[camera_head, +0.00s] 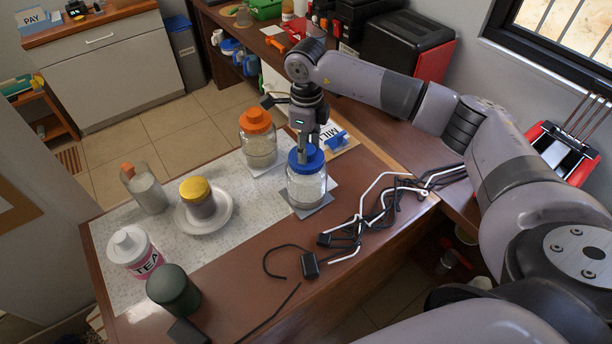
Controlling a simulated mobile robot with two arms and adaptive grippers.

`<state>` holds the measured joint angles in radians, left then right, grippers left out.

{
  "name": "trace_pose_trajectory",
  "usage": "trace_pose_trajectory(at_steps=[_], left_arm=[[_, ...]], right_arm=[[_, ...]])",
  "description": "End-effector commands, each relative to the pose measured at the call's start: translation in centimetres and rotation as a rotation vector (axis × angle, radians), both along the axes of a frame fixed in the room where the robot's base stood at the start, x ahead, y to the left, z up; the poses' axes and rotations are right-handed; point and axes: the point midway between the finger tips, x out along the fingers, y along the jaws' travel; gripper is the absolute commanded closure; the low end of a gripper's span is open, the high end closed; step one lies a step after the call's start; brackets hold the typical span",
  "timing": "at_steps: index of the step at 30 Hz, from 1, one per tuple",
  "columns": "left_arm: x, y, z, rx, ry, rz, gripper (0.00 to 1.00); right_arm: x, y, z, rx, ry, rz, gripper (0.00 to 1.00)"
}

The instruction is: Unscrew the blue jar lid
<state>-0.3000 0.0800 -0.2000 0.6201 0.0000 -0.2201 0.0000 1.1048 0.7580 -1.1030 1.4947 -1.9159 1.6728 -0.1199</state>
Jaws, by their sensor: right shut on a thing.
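A clear glass jar (306,191) stands upright on a small grey mat near the right end of the table. Its blue lid (305,159) sits on top of it. My right gripper (306,150) points straight down over the jar from above and is shut on the blue lid. The fingers partly hide the lid's top. I cannot tell whether the lid has turned or lifted on its thread. My left gripper is not in view.
An orange-lidded jar (258,145) stands close behind-left of the blue-lidded jar. Tangled cables (375,212) lie to its right and front. A yellow-lidded jar (199,201), a tea canister (134,254) and a dark green canister (173,290) stand further left.

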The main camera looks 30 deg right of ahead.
Motion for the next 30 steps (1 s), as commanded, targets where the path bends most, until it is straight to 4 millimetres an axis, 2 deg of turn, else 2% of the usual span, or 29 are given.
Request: trace_pose_trajectory(at_steps=[30], left_arm=[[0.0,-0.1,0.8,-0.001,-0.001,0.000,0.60]], right_arm=[[0.0,0.0,1.5,0.001,0.001,-0.001,0.96]])
